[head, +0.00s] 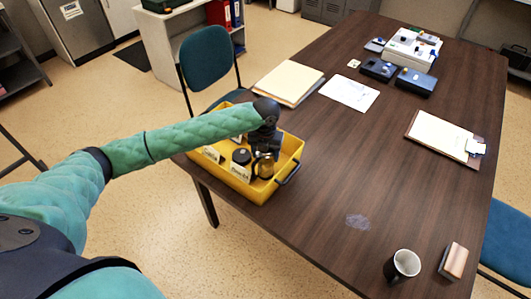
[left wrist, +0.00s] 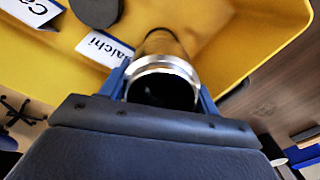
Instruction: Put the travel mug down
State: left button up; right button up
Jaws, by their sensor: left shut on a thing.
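My left gripper (head: 264,148) points down over the yellow tray (head: 287,174) at the table's left edge. It is shut on the travel mug (head: 264,168), a shiny cylinder tinted yellow-brown. In the left wrist view the travel mug (left wrist: 160,68) shows a bright metal rim and a dark top between the fingers (left wrist: 162,88). The mug is upright or nearly so, within the tray's outline. I cannot tell whether its base touches the tray floor. My right gripper is not in view.
Beside the held mug, the tray holds a dark-topped container (head: 241,157) and white name cards (head: 212,155). The middle of the table (head: 340,160) is clear.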

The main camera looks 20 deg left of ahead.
pick_arm(q)
jog(key=o, duration=1.5)
jog(key=shift+c, duration=0.2)
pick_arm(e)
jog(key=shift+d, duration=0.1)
pick_arm(q)
notch_tip(320, 180, up, 12)
jog(key=b, duration=0.4)
jog(key=shift+r, duration=0.15)
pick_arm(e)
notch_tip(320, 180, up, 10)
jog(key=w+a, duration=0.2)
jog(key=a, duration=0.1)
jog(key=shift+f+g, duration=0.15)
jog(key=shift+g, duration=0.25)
